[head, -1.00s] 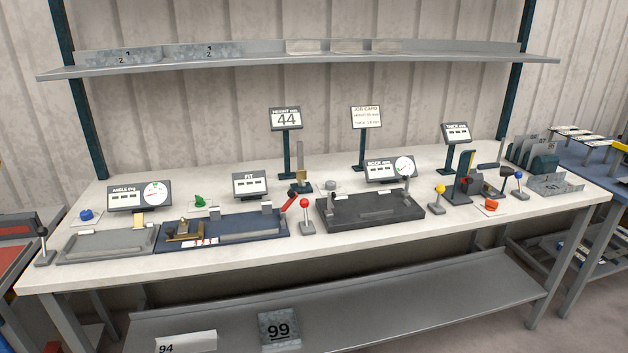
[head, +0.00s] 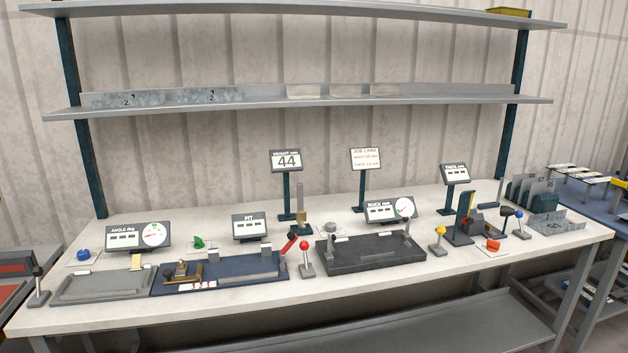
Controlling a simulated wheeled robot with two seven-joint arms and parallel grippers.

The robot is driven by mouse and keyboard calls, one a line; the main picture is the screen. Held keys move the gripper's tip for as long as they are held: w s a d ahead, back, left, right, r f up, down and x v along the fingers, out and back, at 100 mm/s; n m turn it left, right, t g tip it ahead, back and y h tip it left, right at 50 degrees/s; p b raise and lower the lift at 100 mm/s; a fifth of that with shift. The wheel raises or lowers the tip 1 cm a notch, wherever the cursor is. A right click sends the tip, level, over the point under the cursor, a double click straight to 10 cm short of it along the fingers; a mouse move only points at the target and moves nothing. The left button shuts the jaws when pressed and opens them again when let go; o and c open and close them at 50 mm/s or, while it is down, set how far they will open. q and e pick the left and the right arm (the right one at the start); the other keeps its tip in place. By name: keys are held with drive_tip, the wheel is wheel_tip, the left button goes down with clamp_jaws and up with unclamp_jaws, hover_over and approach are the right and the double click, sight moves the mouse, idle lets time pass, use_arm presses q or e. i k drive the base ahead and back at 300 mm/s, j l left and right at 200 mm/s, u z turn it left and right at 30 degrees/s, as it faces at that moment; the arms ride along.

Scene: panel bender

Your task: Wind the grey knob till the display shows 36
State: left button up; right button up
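The display (head: 286,161) stands on a dark post at the back middle of the bench and reads 44. Its small heading is blurred but seems to say height in mm. A grey knob (head: 331,229) sits on the bench right of the display's post, just behind the black plate fixture (head: 372,255). A small upright column with a brass-coloured slide (head: 300,214) stands by the display's post. Neither of my grippers shows in the head view.
A blue knob (head: 83,254), a green knob (head: 198,242) and an orange-red knob (head: 493,244) are also on the bench. Red-, yellow- and blue-balled levers stand along it. A job card (head: 365,159) stands behind. The bench's front edge is clear; shelves hang above.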

sight(331, 226)
drive_tip(key=i, duration=1)
drive_tip(key=z, duration=1.2)
drive_tip(key=j, duration=0.1)
